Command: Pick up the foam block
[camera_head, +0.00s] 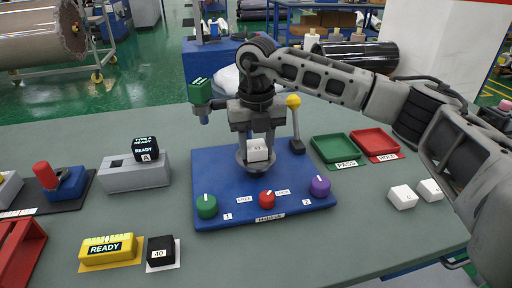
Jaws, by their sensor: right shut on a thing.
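A white foam block (257,150) is held by my right gripper (257,158) over the middle of the blue panel (225,213). My right arm comes in from the right and the gripper points down. Its fingers are shut on the block, partly hiding it, and I cannot tell whether the block touches the panel. Two more white blocks lie on the table at the right, one (402,197) beside the other (430,190). My left gripper is not in view.
Green (208,206), red (267,199) and purple (320,186) knobs line the panel's front. A yellow-topped lever (294,104) stands near the gripper. Green PASS (337,160) and red HOLD (385,157) trays lie right. A grey box (133,180) and yellow READY box (108,250) stand left.

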